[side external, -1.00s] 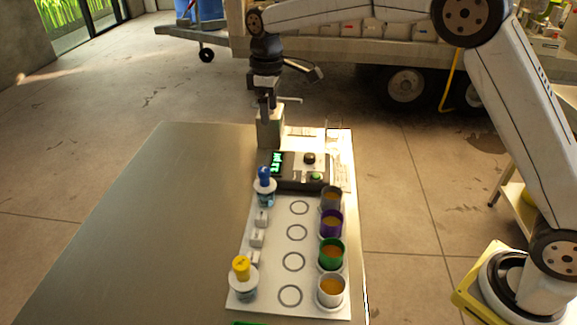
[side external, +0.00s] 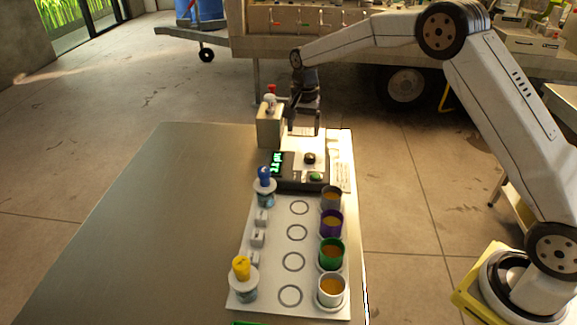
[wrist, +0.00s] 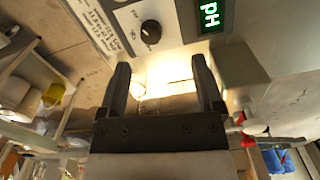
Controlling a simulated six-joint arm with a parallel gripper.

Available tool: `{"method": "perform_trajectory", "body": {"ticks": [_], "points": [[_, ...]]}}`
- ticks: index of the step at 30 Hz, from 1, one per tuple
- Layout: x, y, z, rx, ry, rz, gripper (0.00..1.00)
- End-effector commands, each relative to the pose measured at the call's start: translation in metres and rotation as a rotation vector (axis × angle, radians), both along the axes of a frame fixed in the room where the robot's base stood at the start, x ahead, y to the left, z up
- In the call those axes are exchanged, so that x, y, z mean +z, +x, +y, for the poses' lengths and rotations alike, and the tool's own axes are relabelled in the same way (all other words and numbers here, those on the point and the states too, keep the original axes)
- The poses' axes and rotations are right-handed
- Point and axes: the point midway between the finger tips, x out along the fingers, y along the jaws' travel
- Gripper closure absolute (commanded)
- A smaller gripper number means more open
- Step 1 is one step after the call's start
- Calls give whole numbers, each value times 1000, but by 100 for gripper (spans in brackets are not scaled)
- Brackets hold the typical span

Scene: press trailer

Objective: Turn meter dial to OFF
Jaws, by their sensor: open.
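The meter (side external: 299,184) is a dark-edged box with a light top at the far end of the table. It has a lit green display (side external: 277,163), a black round dial (side external: 309,158) and a green button (side external: 316,177). The dial's printed labels are too blurred to read. My gripper (side external: 304,130) is open and empty behind and above the meter; its fingers also show in the wrist view (wrist: 161,66).
A beige box (side external: 269,128) with red and white items on top stands just left of my gripper. Nearer lie a white rack board (side external: 272,285), cups with orange contents (side external: 332,287) and blue- and yellow-topped pieces (side external: 241,268). The table's left side (side external: 150,230) is clear.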

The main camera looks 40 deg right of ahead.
Motion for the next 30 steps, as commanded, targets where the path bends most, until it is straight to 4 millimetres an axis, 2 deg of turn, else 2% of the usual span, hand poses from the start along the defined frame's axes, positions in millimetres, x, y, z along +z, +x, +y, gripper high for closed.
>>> {"method": "perform_trajectory", "body": {"ticks": [3,9,22,30], "points": [[-11,-1,-13,-166,-1,1,16],[-21,-1,-25,-333,0,0,16],[-28,-2,-27,-365,0,1,16],[-55,-2,-27,-364,0,2,16]]}}
